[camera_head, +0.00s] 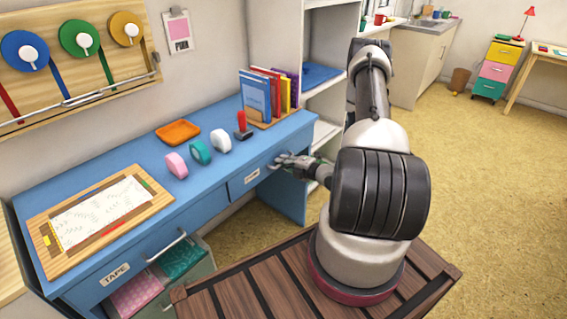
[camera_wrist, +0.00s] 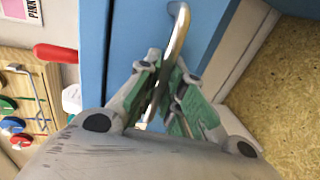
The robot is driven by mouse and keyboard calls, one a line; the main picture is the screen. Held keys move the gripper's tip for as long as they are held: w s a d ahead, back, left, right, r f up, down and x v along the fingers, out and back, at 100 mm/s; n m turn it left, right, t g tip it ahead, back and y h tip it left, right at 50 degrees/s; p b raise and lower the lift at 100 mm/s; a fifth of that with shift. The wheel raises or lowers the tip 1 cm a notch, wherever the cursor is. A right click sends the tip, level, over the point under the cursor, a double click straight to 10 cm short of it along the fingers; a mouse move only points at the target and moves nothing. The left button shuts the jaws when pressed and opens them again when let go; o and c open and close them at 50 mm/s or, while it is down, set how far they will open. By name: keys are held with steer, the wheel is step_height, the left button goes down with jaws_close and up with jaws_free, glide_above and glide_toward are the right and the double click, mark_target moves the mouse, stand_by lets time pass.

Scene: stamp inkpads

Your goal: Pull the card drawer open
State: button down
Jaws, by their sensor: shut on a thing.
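The card drawer (camera_head: 236,188) is a blue front with a small white label, set under the top of the blue desk. Its label is too small to read surely. The drawer looks about flush with the desk front. My gripper (camera_head: 283,160) is at the right end of this drawer front. In the wrist view a curved metal handle (camera_wrist: 181,30) runs between the green-padded fingers of my gripper (camera_wrist: 166,88), which are shut on it. Part of the handle is hidden by the fingers.
On the desk (camera_head: 120,178) are an orange tray (camera_head: 178,132), pink, teal and white tape rolls, a red-handled stamp (camera_head: 241,121) and upright books (camera_head: 268,95). A TAPE drawer (camera_head: 116,273) is at left. White shelves stand behind my arm; open floor lies right.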

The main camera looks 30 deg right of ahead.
steer(key=f+v, duration=0.3)
steer(key=v, duration=1.1)
steer(key=s+f+v, duration=0.1)
steer(key=f+v, duration=0.2)
steer(key=v, duration=1.1)
steer(key=shift+s+d, duration=0.2)
steer(key=shift+s, duration=0.15)
steer(key=c, duration=1.8)
jaws_free()
steer(key=v, duration=1.2)
